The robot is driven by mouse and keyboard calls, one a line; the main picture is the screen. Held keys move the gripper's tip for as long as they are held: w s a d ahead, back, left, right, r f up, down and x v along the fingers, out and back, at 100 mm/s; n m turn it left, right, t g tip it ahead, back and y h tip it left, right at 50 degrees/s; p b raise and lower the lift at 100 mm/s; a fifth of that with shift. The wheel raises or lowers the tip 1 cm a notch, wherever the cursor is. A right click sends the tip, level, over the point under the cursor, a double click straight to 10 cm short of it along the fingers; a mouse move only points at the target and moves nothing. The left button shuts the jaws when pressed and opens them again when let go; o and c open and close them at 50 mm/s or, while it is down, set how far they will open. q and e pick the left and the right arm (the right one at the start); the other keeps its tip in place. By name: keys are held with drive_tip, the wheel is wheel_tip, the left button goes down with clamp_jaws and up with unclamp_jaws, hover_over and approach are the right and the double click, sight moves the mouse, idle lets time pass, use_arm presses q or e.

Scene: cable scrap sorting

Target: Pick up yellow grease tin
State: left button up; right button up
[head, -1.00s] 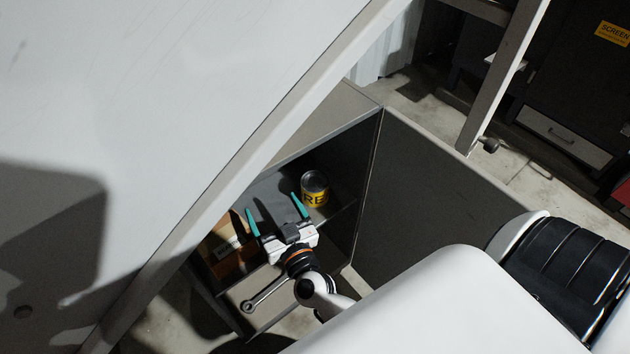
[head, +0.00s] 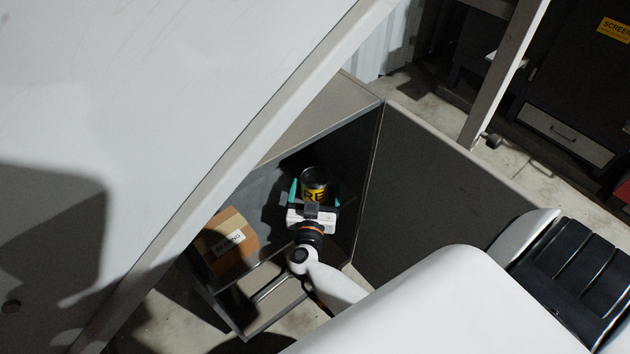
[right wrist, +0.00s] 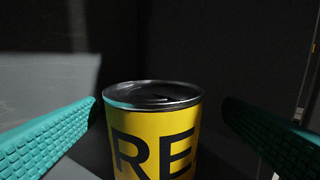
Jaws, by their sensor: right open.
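The yellow grease tin (head: 314,182) stands upright on a shelf inside the open cabinet, with a dark metal lid and large black letters. In the right wrist view the tin (right wrist: 154,135) shows "RE" on its yellow side. My right gripper (head: 313,188) is open, with its teal fingers on either side of the tin. In the right wrist view a gap shows between each finger and the tin, and the tin's bottom is out of frame. My left gripper is not in view.
A cardboard box (head: 228,240) with a label sits on the shelf left of my right gripper. The cabinet's open door (head: 430,190) stands to the right. A large pale panel (head: 150,110) fills the left of the head view.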

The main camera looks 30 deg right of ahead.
sight(316, 175)
drive_tip(key=b+x, duration=0.1)
drive_tip(key=x, duration=0.3)
drive_tip(key=shift+w+a+f, duration=0.1)
drive_tip(key=shift+w+a, duration=0.05)
drive_tip(key=shift+w, duration=0.05)
drive_tip(key=shift+w+d, duration=0.3)
drive_tip(key=c, duration=1.1)
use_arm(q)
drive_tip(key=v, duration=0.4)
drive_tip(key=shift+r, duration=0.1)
use_arm(e)
drive_tip(key=shift+c, duration=1.4)
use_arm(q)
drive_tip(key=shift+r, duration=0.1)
use_arm(e)
drive_tip(key=shift+r, duration=0.25)
